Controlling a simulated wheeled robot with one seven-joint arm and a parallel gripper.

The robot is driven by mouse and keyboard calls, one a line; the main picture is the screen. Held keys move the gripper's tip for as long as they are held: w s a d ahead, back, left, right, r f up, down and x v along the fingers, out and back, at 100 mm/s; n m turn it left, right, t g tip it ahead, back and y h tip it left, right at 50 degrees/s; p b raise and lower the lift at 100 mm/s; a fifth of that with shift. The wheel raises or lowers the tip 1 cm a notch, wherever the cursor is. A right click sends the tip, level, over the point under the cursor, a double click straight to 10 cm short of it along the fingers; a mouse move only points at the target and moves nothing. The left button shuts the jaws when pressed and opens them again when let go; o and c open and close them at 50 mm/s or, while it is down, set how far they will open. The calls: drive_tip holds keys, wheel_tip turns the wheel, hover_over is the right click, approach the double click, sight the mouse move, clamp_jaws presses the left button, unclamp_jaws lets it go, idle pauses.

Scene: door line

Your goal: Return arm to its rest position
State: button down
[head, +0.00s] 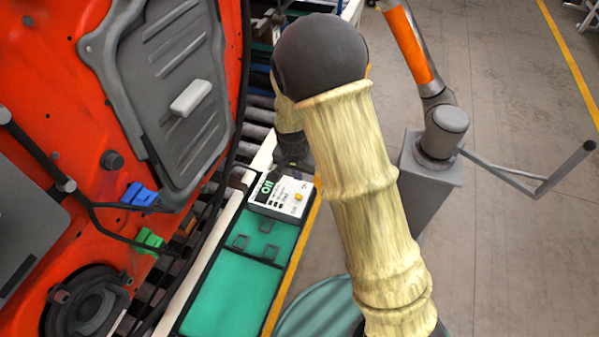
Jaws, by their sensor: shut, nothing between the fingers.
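My arm, in a pale yellow ribbed sleeve (350,165), rises from the lower right of the head view to a dark rounded joint (318,55). Beyond that joint it bends down and away. My gripper (291,165), small and dark, hangs at the end, partly hidden behind the arm. It is shut and holds nothing. It shows just above the back edge of a white device (281,194) with a green display and a yellow button. Whether it touches the device cannot be told.
An orange-red door (62,75) with a grey panel, blue connector (140,195) and green connector (150,240) fills the left. A teal tray (225,295) lies beside the line. A grey pedestal with an orange arm (410,45) stands right. Floor at far right is open.

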drive_tip(key=shift+r, duration=0.1)
idle(0.3)
drive_tip(key=s+d+r+n+t+p, duration=0.1)
drive_tip(key=s+d+r+n, duration=0.3)
drive_tip(key=s+d+r, duration=0.9)
drive_tip(key=shift+s+d+r+n+y+p, duration=0.3)
drive_tip(key=shift+s+r+p, duration=0.5)
drive_tip(key=shift+s, duration=0.25)
